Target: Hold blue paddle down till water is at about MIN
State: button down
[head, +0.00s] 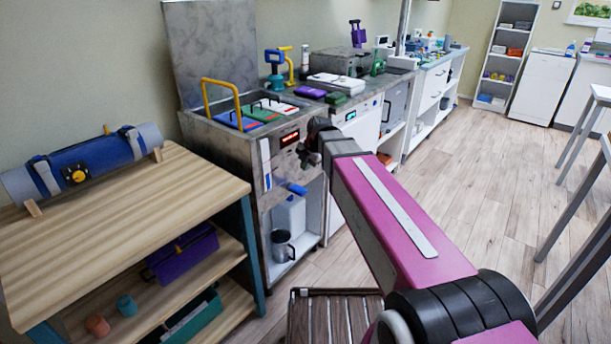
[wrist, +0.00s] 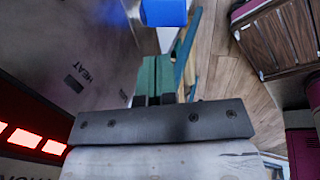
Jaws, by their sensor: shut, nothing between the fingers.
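The blue paddle (head: 297,188) sticks out low on the front of the metal unit (head: 225,140). In the wrist view the blue paddle (wrist: 163,12) is at the top edge, beyond my fingertips with a visible gap. My gripper (wrist: 156,72) is shut and empty, its green fingers side by side pointing towards the paddle. In the head view my arm's end is at the unit's front, above the paddle, and the fingers are hard to make out. A pale upright strip (head: 265,162), perhaps the level gauge, is on the unit's left front. I cannot read MIN or a water level.
A red-lit display (wrist: 25,137) and a HEAT label (wrist: 76,84) are beside my gripper. A white container (head: 289,216) and a metal mug (head: 282,246) stand under the paddle. A wooden table (head: 90,235) is at left, a slatted brown stool (head: 330,315) in front.

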jog(key=shift+a+v, duration=0.1)
jog(key=shift+v, duration=0.6)
jog(key=shift+a+v, duration=0.15)
jog(key=shift+v, duration=0.55)
jog(key=shift+w, duration=0.15)
jog(key=s+d+f+m+g+h, duration=0.1)
jog(key=s+d+f+m, duration=0.7)
jog(key=m, duration=0.6)
jog(key=s+d+f+m+g+h, duration=0.1)
jog(key=s+d+f+m+h, duration=0.1)
jog(key=s+d+f+m, duration=0.6)
jog(key=shift+d+f+m, duration=1.65)
jog(key=shift+d+m, duration=0.15)
jog(key=shift+m, duration=1.4)
jog(key=shift+s, duration=0.1)
